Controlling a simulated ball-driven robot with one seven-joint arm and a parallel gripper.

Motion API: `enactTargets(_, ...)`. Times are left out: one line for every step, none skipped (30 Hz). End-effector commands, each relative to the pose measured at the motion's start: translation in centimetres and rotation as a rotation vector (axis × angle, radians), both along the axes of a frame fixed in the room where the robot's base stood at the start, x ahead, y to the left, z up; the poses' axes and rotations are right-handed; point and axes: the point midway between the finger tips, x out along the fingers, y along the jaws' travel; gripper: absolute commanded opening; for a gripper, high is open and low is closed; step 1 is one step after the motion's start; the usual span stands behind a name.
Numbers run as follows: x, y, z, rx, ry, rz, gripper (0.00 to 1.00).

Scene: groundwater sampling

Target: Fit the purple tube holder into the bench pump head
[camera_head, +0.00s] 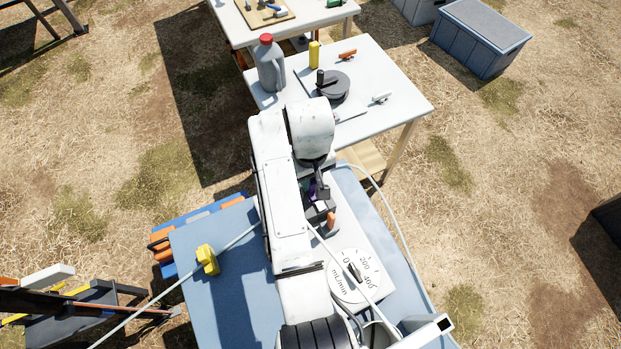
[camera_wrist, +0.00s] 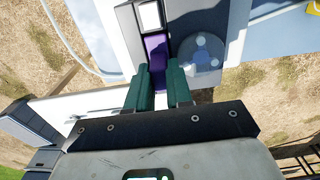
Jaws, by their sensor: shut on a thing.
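The purple tube holder (camera_wrist: 156,50) lies between the two green fingers of my gripper (camera_wrist: 158,76) in the wrist view, and the fingers are shut on it. It sits directly beside the round, clear-faced pump head (camera_wrist: 202,52) with its rollers. Whether it is seated in the head or only next to it, I cannot tell. In the head view a small patch of the purple holder (camera_head: 312,188) shows below the end of my arm, which hides most of it. The bench pump's white body (camera_head: 352,262) has a round mL/min dial.
A yellow object (camera_head: 207,259) stands on the blue bench (camera_head: 225,305). Pale tubing (camera_head: 392,215) loops past the pump's right side. An orange lever-like part (camera_head: 331,220) is close to my gripper. The white table (camera_head: 400,108) beyond holds a grey jug (camera_head: 269,66) and small items.

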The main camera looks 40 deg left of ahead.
Motion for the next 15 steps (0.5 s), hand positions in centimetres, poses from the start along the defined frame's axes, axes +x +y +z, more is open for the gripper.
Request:
enactTargets(0.01,0.02,0.11,0.001,0.000,0.000,0.00)
enactTargets(0.01,0.02,0.11,0.001,0.000,0.000,0.00)
enactTargets(0.01,0.02,0.08,0.000,0.000,0.000,0.00)
enactTargets(0.00,0.01,0.02,0.000,0.000,0.000,0.00)
enactTargets(0.00,0.01,-0.07,0.000,0.000,0.000,0.00)
enactTargets(-0.01,0.00,-0.21,0.000,0.000,0.000,0.00)
enactTargets(-0.01,0.00,-0.31,0.000,0.000,0.000,0.00)
enactTargets(-0.01,0.02,-0.22,0.000,0.000,0.000,0.23)
enactTargets(-0.02,0.01,-0.21,0.000,0.000,0.000,0.27)
enactTargets(-0.02,0.01,-0.21,0.000,0.001,0.000,0.30)
enactTargets(-0.02,0.01,-0.22,0.000,0.001,0.000,0.33)
enactTargets(-0.02,0.00,-0.22,0.000,0.001,0.000,0.36)
enactTargets(-0.02,0.00,-0.22,0.000,0.001,0.000,0.39)
enactTargets(-0.02,0.00,-0.22,0.000,0.001,0.000,0.42)
enactTargets(-0.02,0.00,-0.22,0.000,0.001,0.000,0.46)
